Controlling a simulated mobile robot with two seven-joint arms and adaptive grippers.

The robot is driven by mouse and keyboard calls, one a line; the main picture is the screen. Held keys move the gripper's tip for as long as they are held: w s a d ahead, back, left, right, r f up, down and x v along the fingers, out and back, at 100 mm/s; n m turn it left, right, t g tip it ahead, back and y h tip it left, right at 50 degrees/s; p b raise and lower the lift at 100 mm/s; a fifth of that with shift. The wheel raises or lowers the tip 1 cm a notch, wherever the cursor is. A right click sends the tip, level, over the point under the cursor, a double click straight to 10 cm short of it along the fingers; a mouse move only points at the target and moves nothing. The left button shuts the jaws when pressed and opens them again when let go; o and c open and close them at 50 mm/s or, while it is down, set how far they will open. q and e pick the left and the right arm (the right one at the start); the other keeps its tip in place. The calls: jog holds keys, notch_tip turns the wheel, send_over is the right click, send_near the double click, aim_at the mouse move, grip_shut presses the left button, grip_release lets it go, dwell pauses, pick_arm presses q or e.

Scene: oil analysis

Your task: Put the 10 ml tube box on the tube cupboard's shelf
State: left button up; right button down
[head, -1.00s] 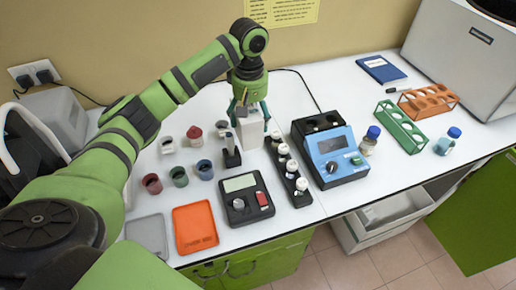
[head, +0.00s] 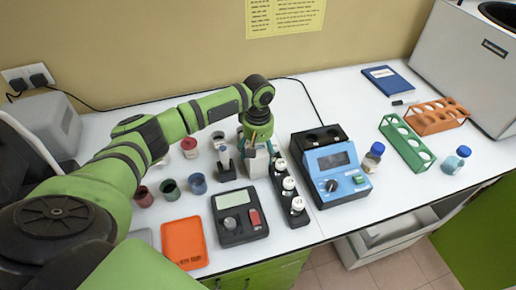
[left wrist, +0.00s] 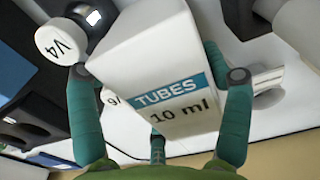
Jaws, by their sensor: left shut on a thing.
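The 10 ml tube box is a white carton (head: 257,164) with a blue "TUBES 10 ml" label. In the left wrist view the box (left wrist: 150,50) fills the middle, tilted in the picture. My left gripper (head: 257,146) has its green fingers around the box from above and is shut on it. The box is over the counter, just left of the black vial rack; I cannot tell whether it touches the surface. My right gripper is not in view. No cupboard labelled for tubes can be made out.
The black vial rack (head: 289,197) and a blue instrument (head: 338,170) stand right of the box. A black scale (head: 239,215) is in front. Green and orange tube racks (head: 408,148) stand further right. A white open storage unit (head: 390,236) is below the counter.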

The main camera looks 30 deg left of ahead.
pick_arm(q)
jog(key=shift+f, duration=0.15)
jog(key=shift+f, duration=0.15)
jog(key=o, duration=1.3)
jog(key=shift+c, duration=0.2)
